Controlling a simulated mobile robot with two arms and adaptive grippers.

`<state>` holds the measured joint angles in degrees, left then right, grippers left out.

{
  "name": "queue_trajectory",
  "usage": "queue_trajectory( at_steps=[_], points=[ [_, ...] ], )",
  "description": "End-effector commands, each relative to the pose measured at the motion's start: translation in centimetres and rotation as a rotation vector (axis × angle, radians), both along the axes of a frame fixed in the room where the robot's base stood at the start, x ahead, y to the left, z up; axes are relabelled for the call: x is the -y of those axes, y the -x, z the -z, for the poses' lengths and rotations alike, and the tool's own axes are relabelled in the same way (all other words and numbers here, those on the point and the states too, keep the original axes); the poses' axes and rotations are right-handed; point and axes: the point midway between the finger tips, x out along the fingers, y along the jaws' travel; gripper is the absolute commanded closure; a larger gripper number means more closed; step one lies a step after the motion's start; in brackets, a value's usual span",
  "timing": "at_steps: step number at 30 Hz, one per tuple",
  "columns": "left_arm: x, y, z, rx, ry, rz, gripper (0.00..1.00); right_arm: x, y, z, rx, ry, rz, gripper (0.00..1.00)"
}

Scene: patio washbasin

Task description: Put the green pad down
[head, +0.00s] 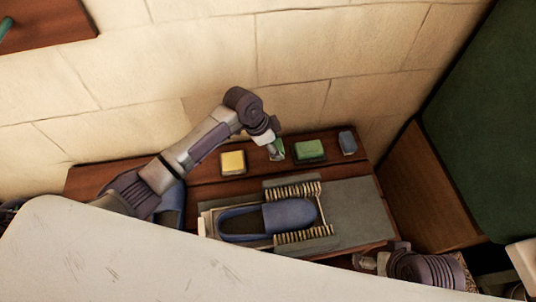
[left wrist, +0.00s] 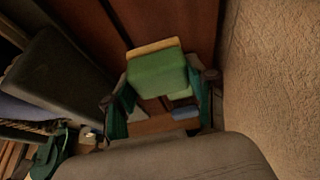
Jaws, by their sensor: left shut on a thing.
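My left gripper (head: 275,150) is over the back of the wooden bench, between a yellow block (head: 232,161) and a green block (head: 309,150). It is shut on the green pad, which shows large between the fingers in the left wrist view (left wrist: 157,74), with a yellowish strip along its far edge. In the head view the held pad is small and mostly hidden by the gripper. I cannot tell whether it touches the bench. My right gripper (head: 366,262) is at the bench's front right, its fingers too unclear to read.
A blue slipper (head: 290,213) lies between two bristle brushes on a grey board (head: 355,208). A blue-grey block (head: 347,142) stands at the back right of the bench (head: 200,178). A stone wall (head: 300,50) rises behind. A pale surface (head: 130,260) covers the lower left.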

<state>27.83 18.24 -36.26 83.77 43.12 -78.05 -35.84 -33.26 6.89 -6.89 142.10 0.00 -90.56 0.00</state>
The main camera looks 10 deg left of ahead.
Motion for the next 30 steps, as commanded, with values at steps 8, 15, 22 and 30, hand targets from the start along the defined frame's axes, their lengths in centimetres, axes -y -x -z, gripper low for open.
queue_trajectory(
  at_steps=[8, 15, 22, 30],
  points=[
    [-2.3, -0.6, 1.7, 0.0, 0.0, 0.0, 0.71, 0.0, 0.0, 0.8, 0.0, 0.001, 0.0, 0.0],
    [-2.3, -0.5, 5.1, -0.002, 0.001, 0.0, 0.71, -0.3, -1.2, 1.8, 0.056, -0.011, -0.004, 0.0],
    [-2.3, -0.6, 5.4, 0.0, 0.0, 0.001, 0.71, -0.6, -2.0, 1.5, 0.096, -0.019, -0.007, 0.0],
    [-2.3, -0.6, 5.7, 0.0, 0.0, 0.001, 0.35, -0.7, -2.4, 1.4, 0.112, -0.021, -0.009, 0.0]
  ],
)
